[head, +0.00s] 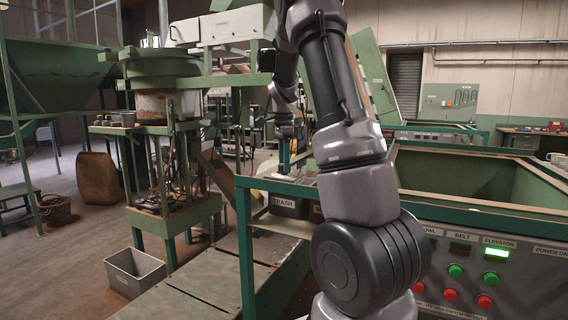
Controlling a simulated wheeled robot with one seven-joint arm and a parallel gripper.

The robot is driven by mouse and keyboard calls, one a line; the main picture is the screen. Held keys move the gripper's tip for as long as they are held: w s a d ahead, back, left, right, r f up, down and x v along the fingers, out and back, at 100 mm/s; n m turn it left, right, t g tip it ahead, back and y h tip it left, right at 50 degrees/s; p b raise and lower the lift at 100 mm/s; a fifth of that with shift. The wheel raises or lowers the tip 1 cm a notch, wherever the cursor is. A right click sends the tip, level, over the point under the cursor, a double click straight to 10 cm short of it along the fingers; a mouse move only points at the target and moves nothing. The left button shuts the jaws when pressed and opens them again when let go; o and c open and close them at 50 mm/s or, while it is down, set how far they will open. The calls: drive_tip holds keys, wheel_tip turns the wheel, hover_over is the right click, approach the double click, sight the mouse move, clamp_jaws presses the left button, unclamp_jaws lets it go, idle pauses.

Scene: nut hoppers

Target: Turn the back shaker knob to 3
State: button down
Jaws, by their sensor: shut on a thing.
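My arm rises through the middle of the head view, bends over at the top and reaches away from me. My gripper (291,133) is small and far off, left of my upper arm, in front of the green frames. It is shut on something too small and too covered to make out. I cannot pick out the back shaker knob, its pointer or its numbers.
A control panel (457,296) with green and red buttons and a lit display is at the lower right, below a green hopper (480,175). A grey bin (135,272) stands on the floor at left. A green railing (247,240) and a bin marked TRASH (287,205) are near the middle.

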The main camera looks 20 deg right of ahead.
drive_tip(key=shift+r, duration=0.1)
drive_tip(key=shift+c, duration=1.8)
unclamp_jaws()
wheel_tip(320, 180, up, 11)
